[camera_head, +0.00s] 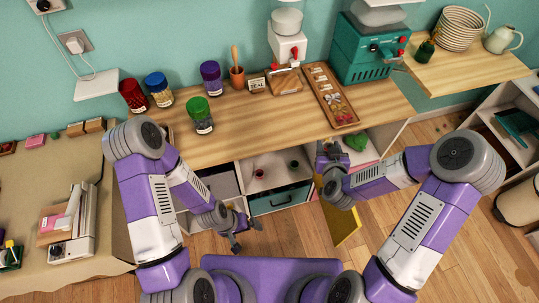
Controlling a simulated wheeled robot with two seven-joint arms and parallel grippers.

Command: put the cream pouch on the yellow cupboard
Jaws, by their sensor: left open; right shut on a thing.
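My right gripper (328,154) is at the front edge of the wooden counter, at the opening of a cupboard bay. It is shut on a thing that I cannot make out. A yellow door panel (346,226) stands open below it, partly hidden by my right arm. My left gripper (240,236) is open and empty, low in front of the drawer unit. I cannot make out the cream pouch in this view.
The counter (255,130) bears several lidded jars, a wooden tray (333,95) and a teal machine (362,50). A green thing (355,141) is inside the bay. A teal drawer (278,199) is below. A cloth-covered table (100,190) is at left.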

